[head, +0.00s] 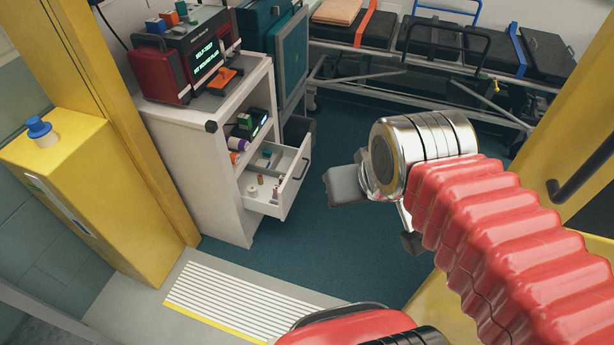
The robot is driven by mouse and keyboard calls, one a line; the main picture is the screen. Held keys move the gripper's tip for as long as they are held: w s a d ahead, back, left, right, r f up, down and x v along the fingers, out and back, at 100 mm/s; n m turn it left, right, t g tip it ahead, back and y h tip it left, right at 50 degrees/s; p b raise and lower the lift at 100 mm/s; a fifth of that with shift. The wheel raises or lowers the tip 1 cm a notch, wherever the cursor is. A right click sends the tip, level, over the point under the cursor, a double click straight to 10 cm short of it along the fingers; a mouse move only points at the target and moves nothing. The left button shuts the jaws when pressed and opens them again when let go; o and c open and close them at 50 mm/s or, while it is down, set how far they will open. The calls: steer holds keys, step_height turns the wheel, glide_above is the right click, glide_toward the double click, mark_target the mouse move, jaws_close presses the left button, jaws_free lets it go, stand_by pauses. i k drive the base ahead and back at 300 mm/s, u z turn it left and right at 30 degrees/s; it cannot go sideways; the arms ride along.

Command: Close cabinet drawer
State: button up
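A white cabinet (195,165) stands left of the middle. Its drawer (285,198) is pulled out to the right, with small bottles and other items inside. A handle (302,168) is on the drawer's front. My gripper (345,187) is at the end of my red-sleeved arm, to the right of the drawer and apart from it in the picture. One grey finger piece shows and the rest is hidden behind the metal wrist, so its opening cannot be seen.
A red device (165,68) with a green display sits on the cabinet. A stretcher (440,50) stands at the back. A yellow box (100,190) is at left, a yellow doorway panel at right. A striped ramp plate (240,303) lies in front. Blue-green floor (310,250) is clear beside the cabinet.

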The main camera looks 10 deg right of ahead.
mark_target(293, 163)
steer(key=i, duration=1)
steer(key=z, duration=0.05)
steer(key=k, duration=1.3)
steer(key=u, duration=0.65)
steer(key=i, duration=1.35)
steer(key=u, duration=0.2)
